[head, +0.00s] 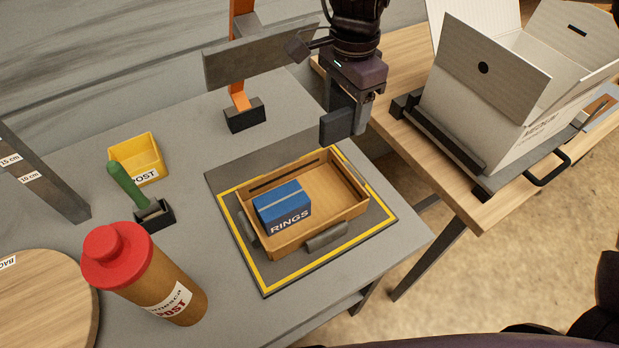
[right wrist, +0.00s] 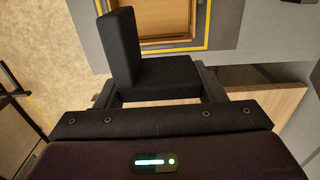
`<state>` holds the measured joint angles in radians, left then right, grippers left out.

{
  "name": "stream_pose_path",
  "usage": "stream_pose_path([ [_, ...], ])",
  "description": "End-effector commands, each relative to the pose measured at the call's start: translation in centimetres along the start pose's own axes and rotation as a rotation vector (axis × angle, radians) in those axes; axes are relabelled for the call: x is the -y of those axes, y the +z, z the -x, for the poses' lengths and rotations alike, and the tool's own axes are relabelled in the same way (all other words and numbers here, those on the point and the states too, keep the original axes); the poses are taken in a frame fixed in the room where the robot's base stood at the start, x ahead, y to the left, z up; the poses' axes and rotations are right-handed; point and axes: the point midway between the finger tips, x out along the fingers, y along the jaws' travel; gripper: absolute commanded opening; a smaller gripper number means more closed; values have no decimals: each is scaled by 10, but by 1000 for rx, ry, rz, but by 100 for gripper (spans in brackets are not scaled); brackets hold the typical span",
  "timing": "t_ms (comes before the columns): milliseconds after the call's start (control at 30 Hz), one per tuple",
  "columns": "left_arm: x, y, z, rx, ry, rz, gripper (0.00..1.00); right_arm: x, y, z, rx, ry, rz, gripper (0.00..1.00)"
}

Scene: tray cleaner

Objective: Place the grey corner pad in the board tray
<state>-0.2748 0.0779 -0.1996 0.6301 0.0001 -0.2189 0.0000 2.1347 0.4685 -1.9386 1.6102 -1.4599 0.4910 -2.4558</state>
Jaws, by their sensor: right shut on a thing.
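My right gripper (head: 352,98) hangs over the back right corner of the wooden tray and is shut on a dark grey L-shaped corner pad (head: 337,127). In the right wrist view the pad (right wrist: 124,50) sits between the fingers (right wrist: 160,88), one leg standing up and the other lying across. The shallow wooden tray (head: 345,212) lies below, with a blue box marked RINGS (head: 282,206) in its left part. The pad is above the tray, apart from its floor as far as I can tell. My left gripper is not in view.
The tray stands on a yellow-edged mat (head: 268,284). An orange post with a grey plate (head: 262,52) stands behind. A yellow bin (head: 138,158), a green-handled tool (head: 130,186) and a red-capped bottle (head: 150,275) are left. An open carton (head: 490,95) is on the right table.

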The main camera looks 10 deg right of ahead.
Motion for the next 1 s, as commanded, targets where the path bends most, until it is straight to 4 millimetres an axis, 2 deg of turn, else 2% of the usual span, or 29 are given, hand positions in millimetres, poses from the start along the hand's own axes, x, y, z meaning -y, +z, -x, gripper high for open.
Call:
stream_pose_path([
  [133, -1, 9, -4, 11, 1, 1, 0, -2, 1, -36, 6, 10, 1, 42],
  [300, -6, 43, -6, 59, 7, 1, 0, -2, 1, -83, 6, 9, -1, 42],
  [400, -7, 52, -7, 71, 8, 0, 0, -2, 1, -109, 5, 8, -2, 42],
  [500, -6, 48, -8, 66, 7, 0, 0, -2, 1, -132, 5, 7, -2, 42],
  [600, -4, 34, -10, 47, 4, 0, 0, -2, 1, -147, 4, 5, -2, 42],
  [767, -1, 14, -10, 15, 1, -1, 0, -1, 0, -159, 1, 2, -2, 42],
  [1000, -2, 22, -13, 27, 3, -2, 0, -1, 1, -191, 3, 3, -2, 42],
])
